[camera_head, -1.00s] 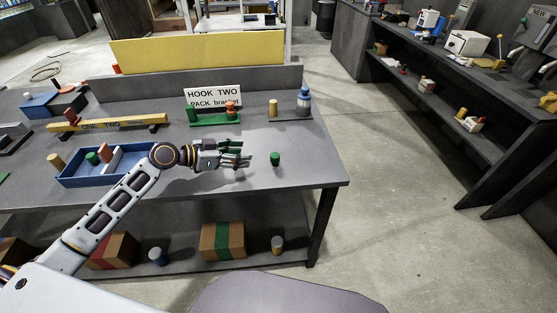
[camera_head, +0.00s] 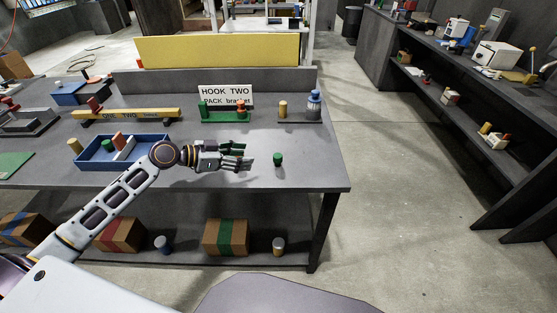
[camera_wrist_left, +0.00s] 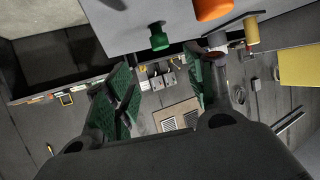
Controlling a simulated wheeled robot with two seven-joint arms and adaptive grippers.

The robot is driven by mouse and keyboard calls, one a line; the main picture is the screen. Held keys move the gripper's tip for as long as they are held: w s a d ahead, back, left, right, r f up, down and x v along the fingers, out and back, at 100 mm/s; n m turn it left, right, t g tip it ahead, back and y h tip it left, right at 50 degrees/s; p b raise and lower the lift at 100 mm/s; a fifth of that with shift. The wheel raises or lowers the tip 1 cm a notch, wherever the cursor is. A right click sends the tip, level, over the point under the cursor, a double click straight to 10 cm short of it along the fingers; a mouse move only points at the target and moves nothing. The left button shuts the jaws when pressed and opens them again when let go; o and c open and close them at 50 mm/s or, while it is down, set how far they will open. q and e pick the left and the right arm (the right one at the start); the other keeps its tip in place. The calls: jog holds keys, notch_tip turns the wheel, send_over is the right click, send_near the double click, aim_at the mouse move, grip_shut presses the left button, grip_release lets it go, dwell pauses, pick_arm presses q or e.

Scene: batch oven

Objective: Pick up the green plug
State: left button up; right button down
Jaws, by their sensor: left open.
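A green plug (camera_head: 278,159) stands upright on the grey table (camera_head: 310,178), near its right end. In the left wrist view a green plug (camera_wrist_left: 159,37) shows near the top centre, beyond the fingers. My left gripper (camera_head: 245,156) is open and empty, just left of the standing plug, with its fingers pointing at it and a small gap between. In the left wrist view the two green finger pads of my left gripper (camera_wrist_left: 163,88) are spread apart. Another green piece (camera_head: 108,145) is in the blue tray (camera_head: 92,165). My right gripper is not in view.
Behind the plug are a green rack (camera_head: 222,116) with pieces, a HOOK TWO sign (camera_head: 225,94), a yellow peg (camera_head: 283,109) and a blue-grey bottle (camera_head: 314,103). A yellow bar (camera_head: 125,115) lies to the left. The table is clear around the plug.

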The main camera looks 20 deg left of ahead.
aim_at(275, 156)
pick_arm(q)
jog(key=shift+w+d, duration=0.1)
jog(key=shift+x, duration=0.95)
jog(key=shift+w+d+f, duration=0.15)
jog(key=shift+w+d, duration=0.1)
jog(key=shift+w+d+f+p, duration=0.25)
jog(key=shift+w+d+p, duration=0.05)
jog(key=shift+w+d, duration=0.1)
jog(key=shift+x, duration=0.9)
jog(key=shift+p+x, duration=0.35)
jog(key=shift+x, duration=0.85)
jog(key=shift+f, duration=0.1)
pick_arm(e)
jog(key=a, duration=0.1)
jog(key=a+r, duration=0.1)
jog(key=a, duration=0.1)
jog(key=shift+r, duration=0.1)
